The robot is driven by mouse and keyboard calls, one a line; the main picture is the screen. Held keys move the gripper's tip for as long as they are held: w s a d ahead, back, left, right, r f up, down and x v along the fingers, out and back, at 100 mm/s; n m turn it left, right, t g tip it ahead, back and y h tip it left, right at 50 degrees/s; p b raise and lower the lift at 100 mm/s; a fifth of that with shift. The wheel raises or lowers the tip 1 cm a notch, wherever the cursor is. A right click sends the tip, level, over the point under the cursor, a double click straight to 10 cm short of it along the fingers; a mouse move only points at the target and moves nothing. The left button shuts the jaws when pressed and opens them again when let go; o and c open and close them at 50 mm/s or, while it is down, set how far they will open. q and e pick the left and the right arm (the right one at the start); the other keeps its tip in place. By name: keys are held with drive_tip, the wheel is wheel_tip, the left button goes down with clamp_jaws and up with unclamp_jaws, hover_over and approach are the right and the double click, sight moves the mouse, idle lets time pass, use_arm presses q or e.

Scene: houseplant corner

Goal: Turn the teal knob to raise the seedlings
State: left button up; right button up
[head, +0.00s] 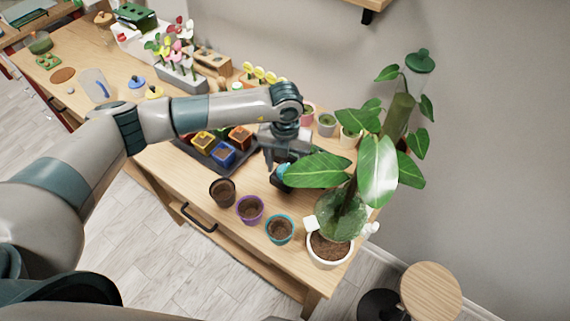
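My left gripper (278,172) points down over the right half of the wooden table, at the end of the arm from the left. A small teal part, seemingly the knob (283,170), shows right at its fingertips, partly covered by the gripper and a big leaf. Whether the fingers touch or grip it is too small to tell. No seedlings can be made out clearly; the base around the knob is hidden. My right gripper is not in view.
A large leafy plant in a white pot (329,250) stands close right of the gripper. Brown (222,191), purple (250,209) and teal-rimmed (280,229) pots line the front edge. A dark tray (241,165) of coloured pots lies left. A flower planter (182,78) stands behind.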

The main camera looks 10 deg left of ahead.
use_arm(q)
drive_tip(key=c, duration=1.1)
